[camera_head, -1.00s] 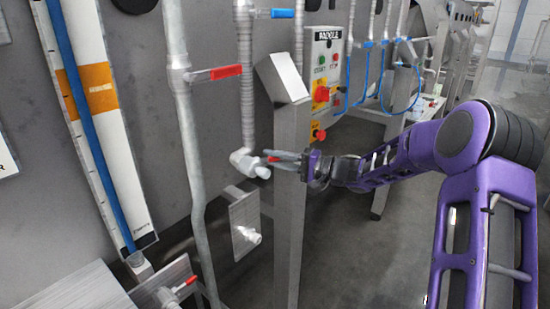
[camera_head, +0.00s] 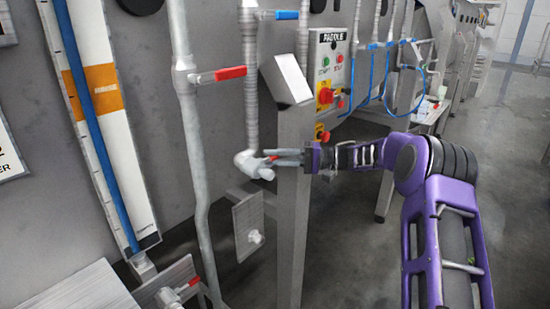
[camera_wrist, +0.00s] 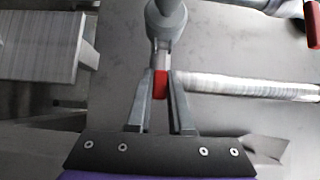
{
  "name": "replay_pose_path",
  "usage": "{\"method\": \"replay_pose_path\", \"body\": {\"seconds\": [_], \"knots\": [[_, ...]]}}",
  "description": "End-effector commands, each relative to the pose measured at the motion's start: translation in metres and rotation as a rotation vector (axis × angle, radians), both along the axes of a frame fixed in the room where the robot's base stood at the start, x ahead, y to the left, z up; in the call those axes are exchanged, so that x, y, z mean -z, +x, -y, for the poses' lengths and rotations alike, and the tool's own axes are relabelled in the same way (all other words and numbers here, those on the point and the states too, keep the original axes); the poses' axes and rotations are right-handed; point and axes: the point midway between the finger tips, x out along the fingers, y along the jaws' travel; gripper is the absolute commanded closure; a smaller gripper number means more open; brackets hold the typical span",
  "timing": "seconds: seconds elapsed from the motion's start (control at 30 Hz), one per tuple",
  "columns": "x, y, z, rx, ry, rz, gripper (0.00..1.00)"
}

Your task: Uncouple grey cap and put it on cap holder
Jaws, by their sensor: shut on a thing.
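A pale grey pipe elbow (camera_head: 250,162) hangs at the lower end of a vertical pipe, with a short grey end piece (camera_head: 266,174) that looks like the grey cap. My gripper (camera_head: 276,158) is level at this fitting, coming from the right. In the wrist view, my gripper (camera_wrist: 160,92) is shut on a small red lever (camera_wrist: 160,84) in front of the grey fitting (camera_wrist: 166,22). The fingers hide part of the lever. A metal plate (camera_head: 246,218) with a pale stub (camera_head: 256,237) below the elbow may be the cap holder; I cannot be sure.
A steel post (camera_head: 292,210) with a slanted top stands close by my gripper. A pipe with a red-handled valve (camera_head: 230,73) runs at the left. A control box (camera_head: 328,75) and blue hoses are behind. The floor at right is open.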

Motion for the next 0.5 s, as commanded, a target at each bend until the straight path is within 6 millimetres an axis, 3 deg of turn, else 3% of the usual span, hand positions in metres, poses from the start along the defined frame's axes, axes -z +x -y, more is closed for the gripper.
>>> {"method": "replay_pose_path", "body": {"seconds": [0.2, 0.23, 0.3, 0.37, 0.5], "knots": [[0.0002, -0.0009, -0.0016, -0.003, 0.001, -0.001, 1.00], [0.0002, -0.0009, -0.0016, -0.003, 0.001, -0.001, 0.75], [0.0001, -0.0008, -0.0016, -0.003, 0.001, 0.000, 0.63], [0.0001, -0.0007, -0.0013, -0.002, 0.001, 0.000, 0.52], [-0.0001, -0.0005, -0.0008, -0.001, 0.001, 0.000, 0.50]]}}
